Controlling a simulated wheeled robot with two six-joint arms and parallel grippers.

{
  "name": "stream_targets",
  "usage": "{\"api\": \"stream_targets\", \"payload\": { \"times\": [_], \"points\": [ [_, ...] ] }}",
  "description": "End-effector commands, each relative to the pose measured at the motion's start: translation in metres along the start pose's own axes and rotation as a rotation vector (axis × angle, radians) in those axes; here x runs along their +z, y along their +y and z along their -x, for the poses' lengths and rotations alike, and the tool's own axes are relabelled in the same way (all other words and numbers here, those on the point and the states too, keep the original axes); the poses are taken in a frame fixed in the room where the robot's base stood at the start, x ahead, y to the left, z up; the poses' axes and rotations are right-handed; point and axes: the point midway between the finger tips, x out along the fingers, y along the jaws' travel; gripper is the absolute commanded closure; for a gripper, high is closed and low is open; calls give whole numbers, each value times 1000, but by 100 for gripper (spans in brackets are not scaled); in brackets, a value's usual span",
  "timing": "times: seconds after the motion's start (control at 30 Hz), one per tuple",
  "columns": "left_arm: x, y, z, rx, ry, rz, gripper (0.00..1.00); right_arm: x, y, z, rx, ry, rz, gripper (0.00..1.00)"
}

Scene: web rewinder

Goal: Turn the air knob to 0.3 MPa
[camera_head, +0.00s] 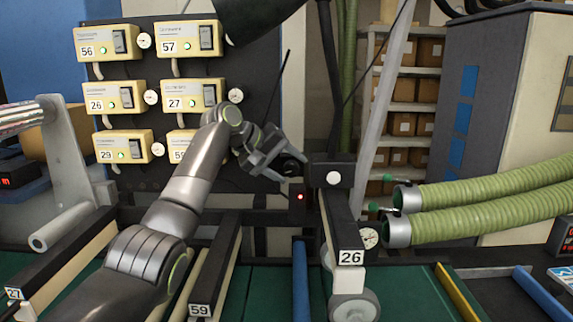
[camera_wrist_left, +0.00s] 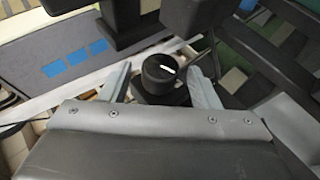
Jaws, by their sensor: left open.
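The air knob (camera_wrist_left: 160,72) is a black round knob with a white pointer line on top, in the left wrist view. My left gripper (camera_wrist_left: 160,82) is open, with one finger on each side of the knob; gaps show between the fingers and it. In the head view the left gripper (camera_head: 287,166) reaches in from the left, and the dark knob (camera_head: 291,168) shows by its fingertips. A round gauge (camera_head: 369,238) sits beside the label 26 on a black arm; its reading is too small to tell. My right gripper is not in view.
A black panel with yellow numbered boxes (camera_head: 108,97) and small gauges stands behind my left arm. A black block (camera_head: 333,172) on the arm labelled 26 (camera_head: 351,257) is just right of the gripper. Green hoses (camera_head: 490,207) run at right.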

Motion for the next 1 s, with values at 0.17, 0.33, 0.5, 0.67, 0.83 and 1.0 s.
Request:
{"api": "stream_targets", "payload": {
  "times": [0.17,0.33,0.5,0.67,0.83,1.0],
  "points": [
    [0,0,0,0,0,0,61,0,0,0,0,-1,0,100],
    [0,0,1,0,0,0,83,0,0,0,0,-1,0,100],
    [0,1,1,-13,0,-6,89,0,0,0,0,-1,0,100],
    [0,5,0,-117,2,-53,89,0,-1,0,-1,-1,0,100],
    [1,7,0,-274,5,-120,89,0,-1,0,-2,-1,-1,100],
    [1,8,-1,-379,8,-166,89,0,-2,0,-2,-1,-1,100]
  ]
}}
